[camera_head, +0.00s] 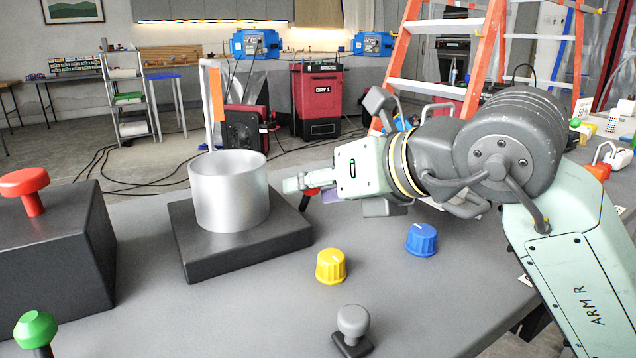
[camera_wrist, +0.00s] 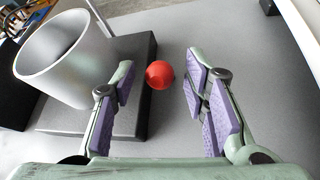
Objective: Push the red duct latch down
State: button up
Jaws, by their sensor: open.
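In the wrist view a red round knob (camera_wrist: 160,75), which looks like the red latch, shows between and beyond the fingertips of my gripper (camera_wrist: 160,90). The fingers are open, with purple pads on either side of the knob, and hold nothing. In the head view my gripper (camera_head: 300,184) reaches left, just right of the silver duct cylinder (camera_head: 229,195), which stands on a dark square base (camera_head: 245,250). Only a small part of the red latch (camera_head: 311,192) shows there, behind the gripper. Whether the fingers touch the latch is unclear.
A dark box with a red button (camera_head: 24,183) stands at the left, and a green knob (camera_head: 35,330) is at the front left. Yellow (camera_head: 331,267), blue (camera_head: 421,240) and grey (camera_head: 352,322) knobs stand on the grey table.

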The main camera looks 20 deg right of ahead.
jog(key=v, duration=1.2)
dwell(0.3)
